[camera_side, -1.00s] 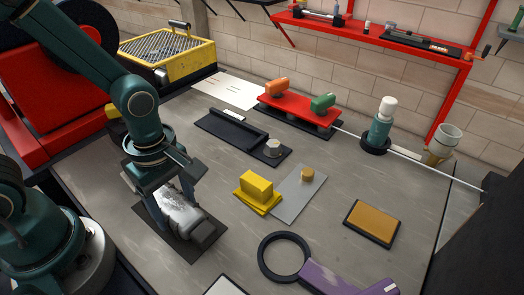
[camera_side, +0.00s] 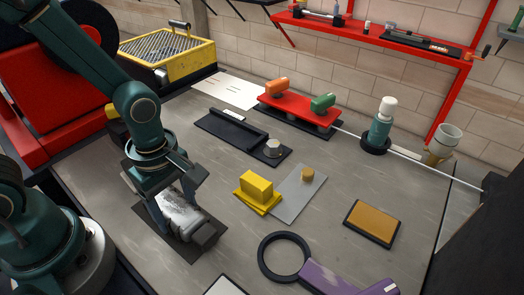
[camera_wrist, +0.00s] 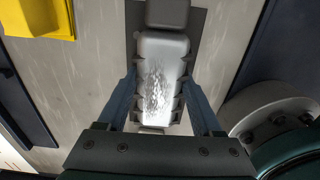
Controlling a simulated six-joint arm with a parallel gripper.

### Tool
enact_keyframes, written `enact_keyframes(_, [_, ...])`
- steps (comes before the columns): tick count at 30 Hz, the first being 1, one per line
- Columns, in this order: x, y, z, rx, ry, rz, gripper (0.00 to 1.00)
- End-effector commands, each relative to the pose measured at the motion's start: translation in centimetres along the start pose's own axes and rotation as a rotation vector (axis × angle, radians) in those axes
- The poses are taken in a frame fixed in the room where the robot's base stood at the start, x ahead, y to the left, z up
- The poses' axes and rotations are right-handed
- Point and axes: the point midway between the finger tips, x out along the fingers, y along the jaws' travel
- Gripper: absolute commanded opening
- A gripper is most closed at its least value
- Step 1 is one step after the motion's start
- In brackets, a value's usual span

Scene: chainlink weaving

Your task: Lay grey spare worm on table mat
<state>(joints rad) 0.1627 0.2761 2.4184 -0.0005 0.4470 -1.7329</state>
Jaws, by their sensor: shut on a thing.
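The grey spare worm (camera_side: 180,214) is a pale, shiny cylinder with a darker grey end. It lies lengthwise over the dark table mat (camera_side: 182,246) at the left front of the table. My gripper (camera_side: 178,208) is around the worm, one finger on each side, shut on it. In the wrist view, the worm (camera_wrist: 160,75) fills the space between the fingers of my gripper (camera_wrist: 166,100), and a strip of the mat (camera_wrist: 196,38) shows beside it. I cannot tell whether the worm touches the mat. The gripper hides part of the worm.
A yellow block (camera_side: 256,186) on a yellow base stands right of the mat. A black ring (camera_side: 284,257) and a purple tool (camera_side: 345,280) lie at the front.

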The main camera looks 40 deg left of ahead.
Motion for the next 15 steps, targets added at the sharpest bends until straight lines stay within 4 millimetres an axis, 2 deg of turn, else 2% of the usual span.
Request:
enact_keyframes(5, [0.31,0.02,0.0,0.0,0.0,0.001,0.0])
enact_keyframes(6, [0.28,0.04,0.01,0.0,0.0,0.002,0.82])
enact_keyframes(7, [0.27,0.04,0.01,0.0,0.0,0.002,0.94])
enact_keyframes(8, [0.27,0.03,0.01,0.0,0.0,0.002,1.0])
enact_keyframes(15, [0.24,-0.01,0.0,0.0,0.0,0.0,1.0])
